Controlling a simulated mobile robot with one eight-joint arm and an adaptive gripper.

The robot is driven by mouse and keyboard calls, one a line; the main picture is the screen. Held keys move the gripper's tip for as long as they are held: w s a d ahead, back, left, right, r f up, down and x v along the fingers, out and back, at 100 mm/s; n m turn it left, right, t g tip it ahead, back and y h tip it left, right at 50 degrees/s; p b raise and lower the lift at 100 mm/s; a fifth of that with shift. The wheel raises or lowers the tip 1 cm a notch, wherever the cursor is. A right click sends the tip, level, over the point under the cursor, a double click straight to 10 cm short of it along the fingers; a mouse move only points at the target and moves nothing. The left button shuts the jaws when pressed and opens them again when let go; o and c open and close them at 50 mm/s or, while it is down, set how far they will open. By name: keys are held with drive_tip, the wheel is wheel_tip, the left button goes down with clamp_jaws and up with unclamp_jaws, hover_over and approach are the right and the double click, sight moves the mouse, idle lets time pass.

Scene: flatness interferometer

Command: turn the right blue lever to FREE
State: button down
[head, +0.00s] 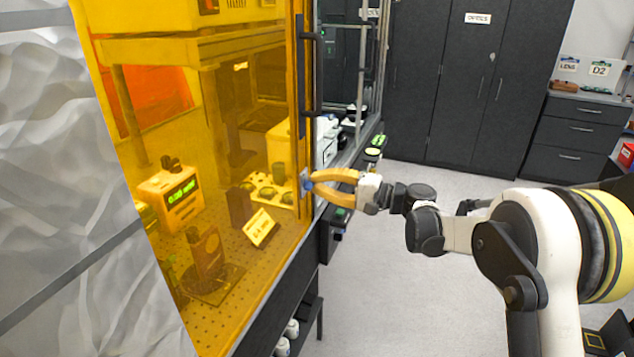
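A small blue lever (306,181) shows on the frame at the right edge of the amber enclosure panel, below a long black handle. I cannot read its position or any FREE label. My gripper (315,182) has two tan fingers. It comes in from the right, and its tips are right at the blue lever, with a narrow gap between them. The tips hide part of the lever, so I cannot tell whether they grip it or only stand around it. No second blue lever can be made out clearly.
Behind the amber panel (235,110) stand a meter with a green display (170,195) and small optics on a perforated plate. The black door handle (317,75) rises above the lever. Dark cabinets (450,90) line the back wall. The grey floor (400,290) between is clear.

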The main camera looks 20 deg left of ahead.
idle(0.4)
drive_tip(key=c, duration=1.6)
unclamp_jaws()
drive_tip(key=shift+o, duration=0.2)
drive_tip(key=s+d, duration=0.1)
drive_tip(key=d, duration=1.1)
